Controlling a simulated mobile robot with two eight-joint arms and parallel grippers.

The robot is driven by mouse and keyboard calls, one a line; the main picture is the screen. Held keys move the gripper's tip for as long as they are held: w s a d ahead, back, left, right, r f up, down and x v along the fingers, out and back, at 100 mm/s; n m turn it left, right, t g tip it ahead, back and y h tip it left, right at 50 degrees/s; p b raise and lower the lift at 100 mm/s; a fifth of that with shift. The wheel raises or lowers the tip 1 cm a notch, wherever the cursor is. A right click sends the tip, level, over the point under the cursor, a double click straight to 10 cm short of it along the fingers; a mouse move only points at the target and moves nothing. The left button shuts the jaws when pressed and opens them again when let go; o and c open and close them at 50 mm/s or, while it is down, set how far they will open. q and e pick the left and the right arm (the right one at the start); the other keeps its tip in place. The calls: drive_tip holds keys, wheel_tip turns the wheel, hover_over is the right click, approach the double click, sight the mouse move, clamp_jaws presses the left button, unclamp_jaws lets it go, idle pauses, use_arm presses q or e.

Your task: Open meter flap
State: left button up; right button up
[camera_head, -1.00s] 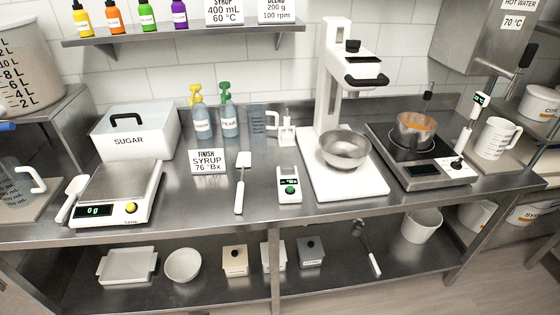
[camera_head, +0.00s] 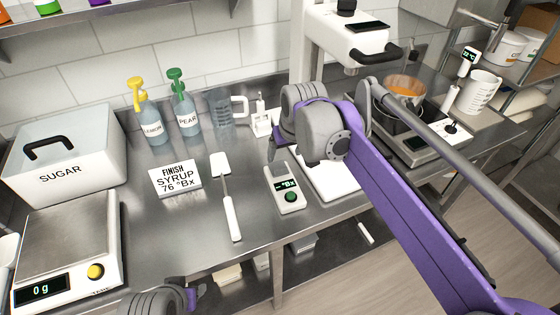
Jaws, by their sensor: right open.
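The meter (camera_head: 286,197) is a small white handheld box lying on the steel counter. It has a dark display reading "- °Bx" and a green button. Its far end, where the flap would be, is small and close below my right gripper, so I cannot tell how the flap stands. My right gripper (camera_head: 273,148) is open, just above and beyond the meter's far end. Its fingers are small and partly hidden by the grey wrist. Of my left arm, only a grey and purple part shows at the bottom edge; its jaws are out of frame.
A white spatula (camera_head: 231,212) lies left of the meter, beside the syrup sign (camera_head: 175,178). Two pump bottles (camera_head: 187,118), a clear jug (camera_head: 218,110) and a small white stand (camera_head: 262,121) are behind. A scale (camera_head: 62,245) and sugar box (camera_head: 62,160) stand left.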

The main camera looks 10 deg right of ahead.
sight(281, 168)
drive_tip(key=x, duration=0.9)
drive_tip(key=shift+d+f, duration=0.1)
drive_tip(key=shift+f, duration=0.2)
clamp_jaws()
